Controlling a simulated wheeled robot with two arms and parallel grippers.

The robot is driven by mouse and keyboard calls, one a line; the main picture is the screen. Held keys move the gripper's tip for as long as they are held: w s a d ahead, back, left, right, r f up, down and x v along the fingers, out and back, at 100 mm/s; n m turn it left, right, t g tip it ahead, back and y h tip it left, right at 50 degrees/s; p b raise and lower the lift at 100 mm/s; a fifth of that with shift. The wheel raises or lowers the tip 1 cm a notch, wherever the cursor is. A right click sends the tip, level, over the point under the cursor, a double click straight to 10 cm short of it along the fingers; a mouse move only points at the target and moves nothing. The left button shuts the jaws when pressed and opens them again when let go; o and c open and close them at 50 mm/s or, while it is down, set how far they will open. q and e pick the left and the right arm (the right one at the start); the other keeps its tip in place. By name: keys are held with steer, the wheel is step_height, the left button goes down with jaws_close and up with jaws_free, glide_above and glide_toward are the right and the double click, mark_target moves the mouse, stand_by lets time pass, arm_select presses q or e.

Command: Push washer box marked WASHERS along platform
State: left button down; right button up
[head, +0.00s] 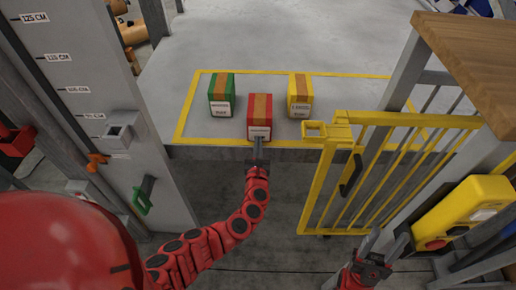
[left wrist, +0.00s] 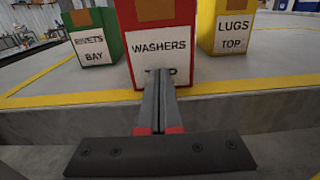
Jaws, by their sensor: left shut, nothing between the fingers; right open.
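The red washer box (head: 260,113), whose label reads WASHERS in the left wrist view (left wrist: 155,27), stands upright on the grey platform (head: 240,45) near its front edge. My left gripper (head: 259,141) is shut and empty. Its fingertips (left wrist: 158,75) are at the lower front face of the red box and cover part of the label's lower line. I cannot tell whether they touch it. My right gripper (head: 372,250) is open and empty, low at the right, away from the boxes and below the platform.
A green box (head: 222,87) marked RIVETS BAY stands left of the red one, and a yellow box (head: 300,88) marked LUGS TOP stands right. A yellow line (head: 188,104) frames the area. A yellow gate (head: 390,160) stands at the right, a measuring post (head: 75,90) at the left.

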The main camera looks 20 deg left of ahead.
mark_target(259, 134)
arm_select(q)
steer(key=b+x, duration=0.1)
steer(key=x, duration=0.1)
steer(key=b+x, duration=0.1)
steer(key=x, duration=0.2)
steer(key=shift+f, duration=0.2)
steer(key=shift+w+a+r, duration=0.1)
steer(key=shift+w, duration=0.2)
steer(key=shift+r, duration=0.1)
